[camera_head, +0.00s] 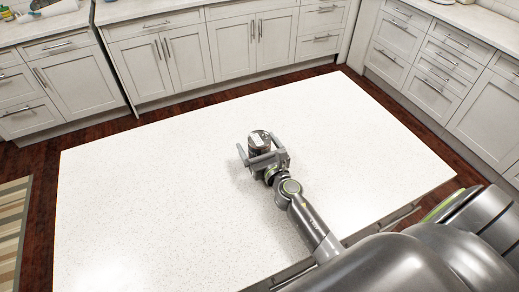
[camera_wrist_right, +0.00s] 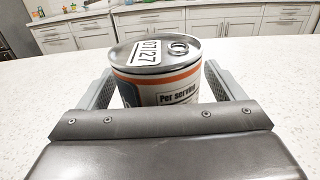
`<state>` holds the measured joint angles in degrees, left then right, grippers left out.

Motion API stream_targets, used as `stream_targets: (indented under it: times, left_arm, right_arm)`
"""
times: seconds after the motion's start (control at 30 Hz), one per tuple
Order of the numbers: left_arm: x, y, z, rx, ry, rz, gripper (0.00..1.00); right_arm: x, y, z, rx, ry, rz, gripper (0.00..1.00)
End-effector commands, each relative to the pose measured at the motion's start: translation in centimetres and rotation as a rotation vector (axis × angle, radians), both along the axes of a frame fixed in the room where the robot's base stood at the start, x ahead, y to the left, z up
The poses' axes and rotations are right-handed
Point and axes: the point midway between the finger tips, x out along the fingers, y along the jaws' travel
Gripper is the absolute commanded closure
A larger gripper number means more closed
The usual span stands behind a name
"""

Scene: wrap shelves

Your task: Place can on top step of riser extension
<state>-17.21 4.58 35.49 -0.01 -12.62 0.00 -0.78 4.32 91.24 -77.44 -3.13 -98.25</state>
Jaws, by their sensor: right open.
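The can (camera_head: 259,138) stands upright on the white island top. In the right wrist view the can (camera_wrist_right: 158,82) shows a silver lid with a pull ring, a "07127" mark, an orange band and a printed label. My right gripper (camera_head: 261,149) is open, with one finger on each side of the can. In the right wrist view a small gap shows beside the can at each finger. The can's lower part is hidden behind my gripper's body there. The riser extension is not in view. My left gripper is not in view.
The white speckled island top (camera_head: 150,200) is bare around the can. Grey-white cabinets (camera_head: 200,50) line the far side, and more cabinets (camera_head: 440,70) stand at the right. A striped rug (camera_head: 12,225) lies on the dark wood floor at the left.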

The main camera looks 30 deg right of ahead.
Motion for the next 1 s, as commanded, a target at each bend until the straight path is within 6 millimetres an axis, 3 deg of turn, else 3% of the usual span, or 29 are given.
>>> stream_targets:
  times: [0.33, 0.8, 1.0]
  left_arm:
    - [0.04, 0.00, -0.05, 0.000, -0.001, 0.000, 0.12]
    - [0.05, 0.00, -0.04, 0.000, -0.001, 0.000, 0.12]
    - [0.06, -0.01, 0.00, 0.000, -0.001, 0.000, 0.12]
  right_arm:
    - [0.81, -0.08, -0.01, 0.000, 0.001, -0.001, 0.12]
    - [0.81, -0.06, 0.09, 0.000, -0.001, 0.000, 0.73]
    - [0.81, -0.06, 0.11, 0.000, -0.001, 0.000, 0.75]
